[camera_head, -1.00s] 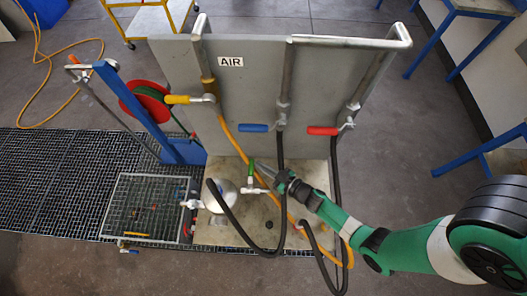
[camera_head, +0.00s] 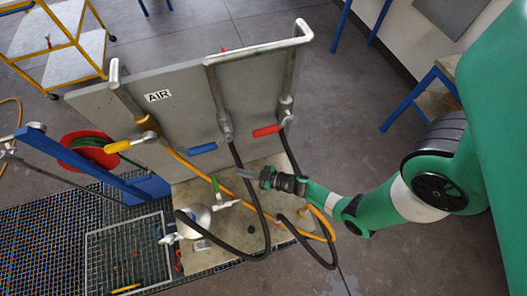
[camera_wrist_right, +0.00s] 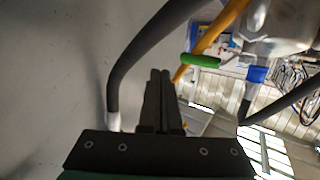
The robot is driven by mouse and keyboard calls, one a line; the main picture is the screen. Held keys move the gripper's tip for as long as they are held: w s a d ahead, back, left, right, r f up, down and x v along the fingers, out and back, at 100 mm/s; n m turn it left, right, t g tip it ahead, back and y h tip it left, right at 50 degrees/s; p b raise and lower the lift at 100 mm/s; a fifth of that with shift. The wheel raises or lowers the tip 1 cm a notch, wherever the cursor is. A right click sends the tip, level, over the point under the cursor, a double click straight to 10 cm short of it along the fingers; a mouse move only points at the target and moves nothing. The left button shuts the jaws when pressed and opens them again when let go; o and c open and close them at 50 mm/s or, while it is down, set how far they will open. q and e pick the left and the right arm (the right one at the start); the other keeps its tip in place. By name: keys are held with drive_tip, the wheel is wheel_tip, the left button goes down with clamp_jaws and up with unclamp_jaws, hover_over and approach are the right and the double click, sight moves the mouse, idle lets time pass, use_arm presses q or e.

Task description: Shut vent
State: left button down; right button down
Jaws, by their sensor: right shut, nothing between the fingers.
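A small valve with a green handle (camera_head: 215,184) stands on pipework beside a round silver vessel (camera_head: 197,219) on the pale base plate. No vent label is readable, so I cannot tell for sure that this is the vent. The green handle also shows in the right wrist view (camera_wrist_right: 202,60), right of and beyond the fingertips. My right gripper (camera_head: 243,173) is shut and empty, a little right of the handle and apart from it. Its closed fingers fill the middle of the wrist view (camera_wrist_right: 160,92). My left gripper is not in view.
The grey panel marked AIR (camera_head: 190,110) carries pipes with yellow (camera_head: 118,146), blue (camera_head: 203,148) and red (camera_head: 266,131) handles. A black hose (camera_head: 255,205) and an orange hose (camera_head: 190,165) hang close to my right gripper. A blue post with a red reel (camera_head: 80,150) stands left.

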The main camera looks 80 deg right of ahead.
drive_tip(key=s+d+r+p, duration=0.1)
drive_tip(key=s+d, duration=0.2)
drive_tip(key=s, duration=0.3)
drive_tip(key=shift+d+r, duration=0.15)
drive_tip(key=shift+r, duration=0.05)
